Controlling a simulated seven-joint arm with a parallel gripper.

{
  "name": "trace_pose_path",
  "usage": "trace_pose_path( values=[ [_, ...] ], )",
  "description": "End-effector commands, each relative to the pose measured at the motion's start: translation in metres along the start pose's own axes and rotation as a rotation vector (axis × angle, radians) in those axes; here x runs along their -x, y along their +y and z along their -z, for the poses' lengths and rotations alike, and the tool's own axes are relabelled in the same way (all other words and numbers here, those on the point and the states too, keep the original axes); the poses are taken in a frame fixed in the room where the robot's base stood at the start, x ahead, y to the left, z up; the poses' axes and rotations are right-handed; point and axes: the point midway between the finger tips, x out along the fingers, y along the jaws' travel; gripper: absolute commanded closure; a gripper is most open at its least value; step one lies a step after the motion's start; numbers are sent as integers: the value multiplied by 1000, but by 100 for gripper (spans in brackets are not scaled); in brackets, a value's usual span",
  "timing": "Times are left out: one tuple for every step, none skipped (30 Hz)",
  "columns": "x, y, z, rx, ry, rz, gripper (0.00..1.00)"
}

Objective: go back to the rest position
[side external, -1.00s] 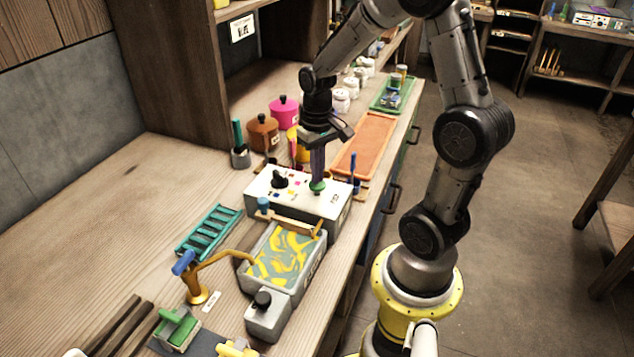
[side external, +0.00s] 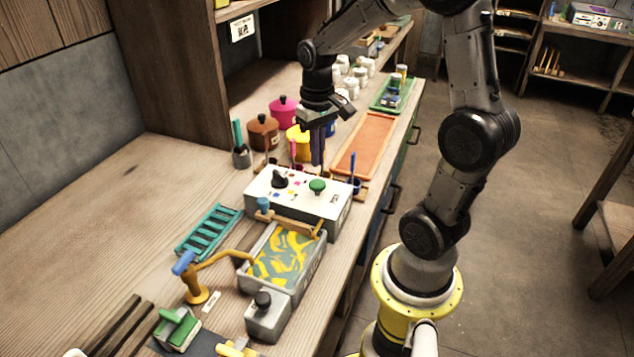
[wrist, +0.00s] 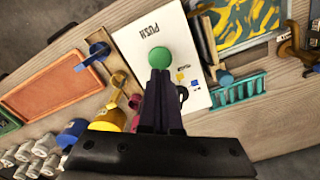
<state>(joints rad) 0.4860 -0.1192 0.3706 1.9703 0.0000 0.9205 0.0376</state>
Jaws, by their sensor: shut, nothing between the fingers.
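My gripper (side external: 317,162) is shut and empty, pointing down above the back edge of the white control box (side external: 318,212). The box carries a green push button (side external: 317,186) and a black knob (side external: 280,180). In the side view the fingertips are apart from the green button, above and behind it. In the wrist view my gripper (wrist: 160,74) shows its closed fingers just below the green button (wrist: 159,57), and the white box (wrist: 160,35) has the word PUSH on it. My fingers hide part of the box there.
A grey tray of yellow and blue-green swirls (side external: 265,278) stands in front of the box. A teal rack (side external: 208,232) lies to its left. Pots, including a pink one (side external: 284,112), stand behind. An orange tray (side external: 364,145) lies at the back right. The left bench is clear.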

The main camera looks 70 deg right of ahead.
Motion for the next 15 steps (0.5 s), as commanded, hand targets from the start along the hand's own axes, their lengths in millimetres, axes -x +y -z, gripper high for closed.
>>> trace_pose_path(
  values=[
    [5, 0, 0, 0, 2, 0, 100],
    [7, 0, 0, 0, 3, 0, 100],
    [9, 0, 0, 0, 3, 0, 100],
    [11, 0, 0, 0, 2, 0, 100],
    [12, 0, 0, 0, 2, 0, 100],
    [13, 0, 0, 0, 2, 0, 100],
    [13, 0, 0, 0, 2, 0, 100],
    [13, 0, 0, 0, 1, 0, 100],
    [13, 0, 0, 0, 1, 0, 100],
    [13, 0, 0, 0, 1, 0, 100],
    [13, 0, 0, 0, 1, 0, 100],
    [13, 0, 0, 0, 1, 0, 100],
    [13, 0, 0, 0, 1, 0, 100],
    [13, 0, 0, 0, 1, 0, 100],
    [13, 0, 0, 0, 1, 0, 100]
  ],
)
